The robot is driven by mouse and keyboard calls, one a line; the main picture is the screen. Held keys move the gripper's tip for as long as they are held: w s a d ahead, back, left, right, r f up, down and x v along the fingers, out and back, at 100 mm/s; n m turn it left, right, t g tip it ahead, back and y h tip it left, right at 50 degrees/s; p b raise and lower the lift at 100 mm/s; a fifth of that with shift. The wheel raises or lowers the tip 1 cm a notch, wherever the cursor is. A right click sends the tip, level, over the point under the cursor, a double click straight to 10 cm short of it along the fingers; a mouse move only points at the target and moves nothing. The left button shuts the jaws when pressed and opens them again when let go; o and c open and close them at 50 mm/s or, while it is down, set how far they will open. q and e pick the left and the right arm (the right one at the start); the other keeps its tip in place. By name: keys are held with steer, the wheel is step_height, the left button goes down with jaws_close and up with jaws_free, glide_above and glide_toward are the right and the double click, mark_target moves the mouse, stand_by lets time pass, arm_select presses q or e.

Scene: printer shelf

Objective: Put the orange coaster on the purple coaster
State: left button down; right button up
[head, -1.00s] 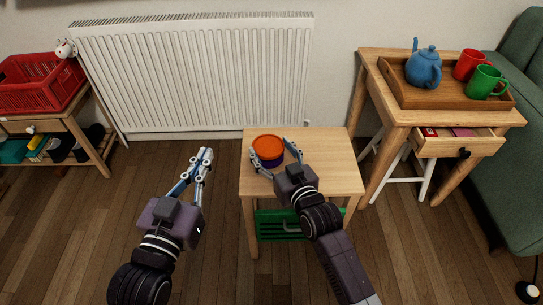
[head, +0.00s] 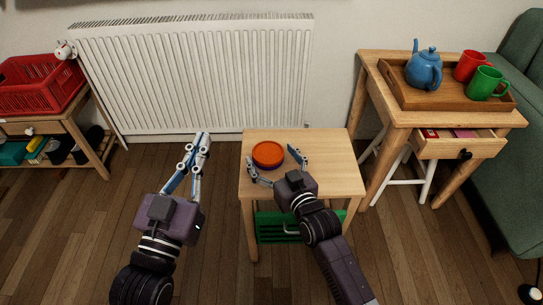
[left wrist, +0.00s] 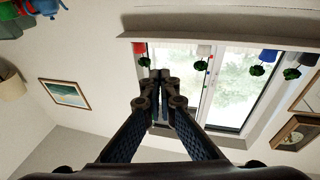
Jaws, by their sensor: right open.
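The orange coaster (head: 268,152) is a round disc on the small wooden table. It lies flat over the purple coaster (head: 270,168), of which only a thin dark rim shows along the front edge. My right gripper (head: 272,157) is open, with one finger to the left of the coasters and the other to their right. The right finger stands clear of them; the left finger is close to the rim. My left gripper (head: 203,137) is off to the left of the table, shut and empty. Its fingertips meet in the left wrist view (left wrist: 160,77).
The small table (head: 335,178) is otherwise bare, with a green crate (head: 280,227) below. At right, a wooden tray (head: 440,98) holds a blue teapot (head: 424,71) and red and green mugs, above an open drawer (head: 458,146). A red basket (head: 40,86) stands far left.

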steer(key=shift+r, duration=0.1)
steer(key=p+v, duration=0.2)
steer(key=v, duration=0.3)
steer(key=shift+s+d, duration=0.15)
steer(key=shift+s, duration=0.15)
arm_select(q)
steer(key=s+a+f+g+y, duration=0.1)
steer(key=f+g, duration=0.3)
steer(key=f, duration=0.4)
steer(key=s+a+f+g+y+p, duration=0.1)
steer(key=s+f+g, duration=0.3)
steer(key=f, duration=0.5)
steer(key=shift+s+a+g+y, duration=0.15)
steer(key=shift+a+g+y, duration=0.4)
steer(key=shift+a, duration=0.3)
arm_select(e)
steer(key=s+d+r+m+g+h, duration=0.1)
steer(key=s+d+g+h, duration=0.3)
steer(key=s+d, duration=0.8)
steer(key=s+m, duration=0.1)
steer(key=s, duration=0.1)
steer(key=shift+s+d+r, duration=0.25)
steer(key=shift+d+r, duration=0.05)
steer(key=shift+d, duration=0.1)
arm_select(q)
steer(key=shift+p, duration=0.35)
arm_select(e)
steer(key=shift+f, duration=0.1)
